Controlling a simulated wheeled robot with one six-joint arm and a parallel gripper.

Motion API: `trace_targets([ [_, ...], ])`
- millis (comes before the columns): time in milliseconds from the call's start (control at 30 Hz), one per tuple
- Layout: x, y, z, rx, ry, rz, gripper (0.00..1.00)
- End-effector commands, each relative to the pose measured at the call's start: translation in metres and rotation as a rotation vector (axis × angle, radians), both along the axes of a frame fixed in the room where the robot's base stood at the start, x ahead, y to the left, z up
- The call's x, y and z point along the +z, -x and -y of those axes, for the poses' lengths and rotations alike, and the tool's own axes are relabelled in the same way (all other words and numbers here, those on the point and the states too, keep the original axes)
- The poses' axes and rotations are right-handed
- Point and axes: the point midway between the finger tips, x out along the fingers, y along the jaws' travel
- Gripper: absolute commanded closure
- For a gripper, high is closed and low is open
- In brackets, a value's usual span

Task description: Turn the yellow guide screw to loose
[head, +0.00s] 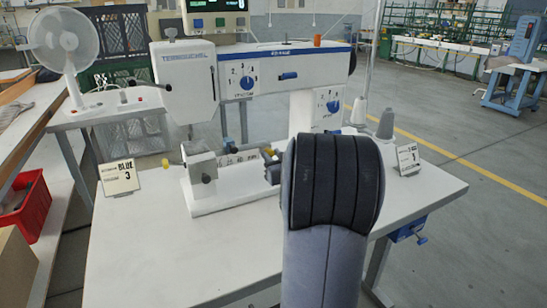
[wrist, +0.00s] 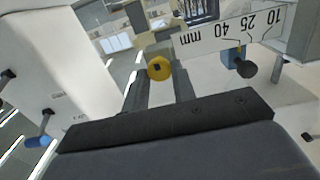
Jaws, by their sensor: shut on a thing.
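The yellow guide screw (wrist: 159,67) shows in the wrist view as a round knob with a dark centre, between the tips of my gripper (wrist: 160,78). The two dark fingers are shut on it, one at each side. In the head view my gripper (head: 272,173) is at the right end of the white guide base (head: 235,198), mostly hidden behind my arm. A bit of yellow (head: 268,151) shows just above it. The scale plate (wrist: 203,37) in the wrist view reads 10, 25, 40 mm. A black knob on a blue part (wrist: 236,58) sits below the plate.
The white press (head: 190,85) stands behind the guide, with numbered dials (head: 243,81). The front left of the table (head: 150,250) is clear.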

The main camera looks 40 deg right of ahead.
Motion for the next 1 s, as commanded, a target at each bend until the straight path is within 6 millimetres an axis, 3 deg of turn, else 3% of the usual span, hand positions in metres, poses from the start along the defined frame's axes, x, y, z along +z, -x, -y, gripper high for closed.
trace_targets([
  [367, -0.0026, 0.0001, -0.0008, 0.001, 0.172, -0.04, 0.98],
  [1000, -0.0043, -0.0004, -0.002, 0.0, 0.755, -0.182, 0.98],
])
